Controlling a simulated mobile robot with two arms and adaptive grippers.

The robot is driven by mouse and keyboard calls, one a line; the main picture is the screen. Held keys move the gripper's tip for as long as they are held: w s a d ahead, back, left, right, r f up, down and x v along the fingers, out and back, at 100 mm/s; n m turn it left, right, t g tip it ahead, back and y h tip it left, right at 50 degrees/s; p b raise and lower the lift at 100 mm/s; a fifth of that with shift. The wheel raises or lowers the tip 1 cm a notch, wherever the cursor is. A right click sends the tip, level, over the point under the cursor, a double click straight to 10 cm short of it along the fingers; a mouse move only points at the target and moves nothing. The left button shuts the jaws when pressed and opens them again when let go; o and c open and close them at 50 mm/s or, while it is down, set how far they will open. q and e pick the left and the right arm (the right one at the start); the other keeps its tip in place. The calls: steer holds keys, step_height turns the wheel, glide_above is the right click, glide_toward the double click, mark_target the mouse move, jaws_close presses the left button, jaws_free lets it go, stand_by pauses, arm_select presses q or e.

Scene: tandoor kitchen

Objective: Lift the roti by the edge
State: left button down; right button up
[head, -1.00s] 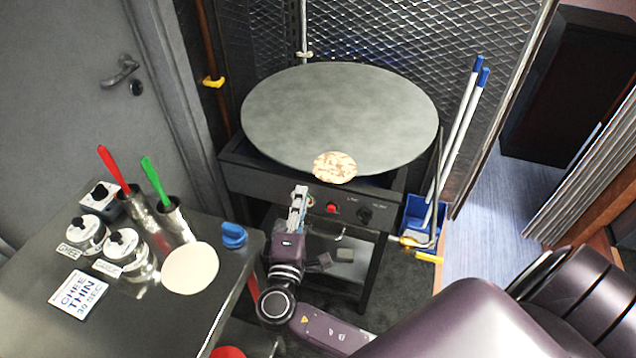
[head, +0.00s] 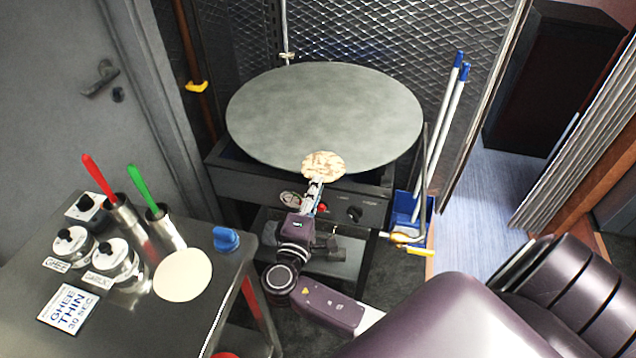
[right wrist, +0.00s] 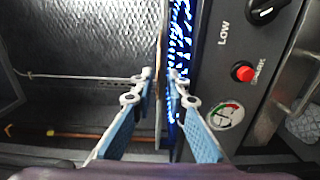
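The roti (head: 324,163), pale with brown patches, lies on the front edge of the big round grey griddle (head: 325,110), its near edge sticking out past the rim. My right gripper (head: 316,182) is at that near edge, pointing at it. In the right wrist view the two fingers (right wrist: 161,82) are apart, with the roti (right wrist: 158,110) seen edge-on as a thin brownish strip between them. A gap shows on each side, so the fingers do not appear closed on it. My left gripper is not in view.
The stove's front panel with a red button (head: 322,207) and black knob (head: 354,214) is just below my gripper. A steel counter (head: 215,290) at left holds jars, a pale flat disc (head: 183,275) and tools in cups. Blue-and-white handles (head: 441,135) stand right of the stove.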

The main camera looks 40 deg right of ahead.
steer(key=shift+w+d, duration=0.5)
jaws_close()
step_height(320, 180, up, 2)
steer(key=shift+s+r+p, duration=0.1)
steer(key=shift+r+p, duration=0.15)
steer(key=shift+p, duration=0.65)
steer(key=s+a+r+p, duration=0.4)
steer(key=s+a+r, duration=0.1)
steer(key=s+a, duration=0.4)
steer(key=shift+a, duration=0.85)
